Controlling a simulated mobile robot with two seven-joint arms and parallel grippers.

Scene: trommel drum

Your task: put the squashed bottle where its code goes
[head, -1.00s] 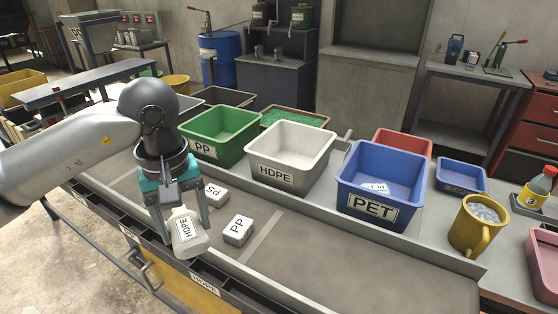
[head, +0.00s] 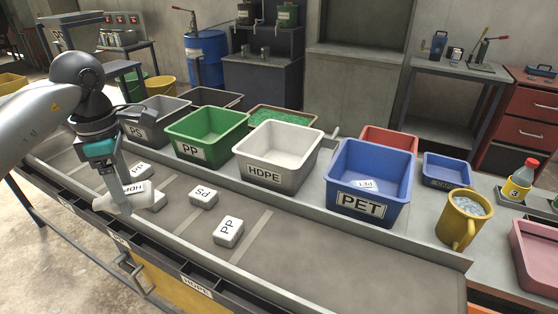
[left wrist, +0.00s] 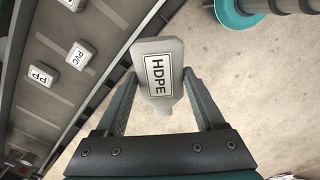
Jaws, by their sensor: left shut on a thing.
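The squashed bottle (head: 108,203) is white with an HDPE label. It also shows in the left wrist view (left wrist: 158,98), with its label readable between the two fingers. My left gripper (head: 118,198) is shut on it, at the left of the belt in the head view. The HDPE bin (head: 277,177), white inside with a grey front, stands behind the belt to the right, apart from the gripper. My right gripper is not in view.
Loose white blocks lie on the belt (head: 285,250), among them a PP block (head: 228,232) and a PS block (head: 203,196). A grey PS bin (head: 142,130), green PP bin (head: 190,152) and blue PET bin (head: 360,204) flank the HDPE bin. A yellow mug (head: 460,222) stands right.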

